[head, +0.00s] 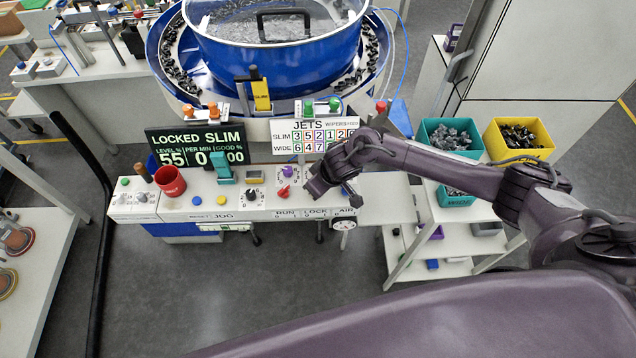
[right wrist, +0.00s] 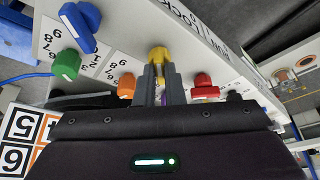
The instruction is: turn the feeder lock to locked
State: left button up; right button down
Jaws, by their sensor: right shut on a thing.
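The control panel (head: 235,203) below the blue bowl carries printed RUN, LOCK and AIR labels along its front edge. My right gripper (head: 318,188) is over its right part, by the LOCK label, and hides the knob there. In the right wrist view my right gripper (right wrist: 160,78) is shut on a yellow knob (right wrist: 158,54), with a LOCK label on the panel edge beyond it. The exact angle of the knob is hard to read. The display (head: 195,147) shows LOCKED SLIM. My left gripper is not in view.
A red knob (right wrist: 203,81) and an orange knob (right wrist: 126,86) flank the yellow one closely. Blue (right wrist: 79,24) and green (right wrist: 66,65) knobs sit farther left. Teal (head: 428,152) and yellow (head: 497,144) bins stand on a cart to the right. The floor in front is clear.

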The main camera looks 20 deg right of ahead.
jog(key=shift+w+r, duration=0.1)
jog(key=shift+w, duration=0.05)
jog(key=c, duration=1.5)
grip_release()
jog(key=v, duration=0.7)
jog(key=shift+s+d+r, duration=0.1)
jog(key=shift+s+r, duration=0.1)
jog(key=shift+r, duration=0.05)
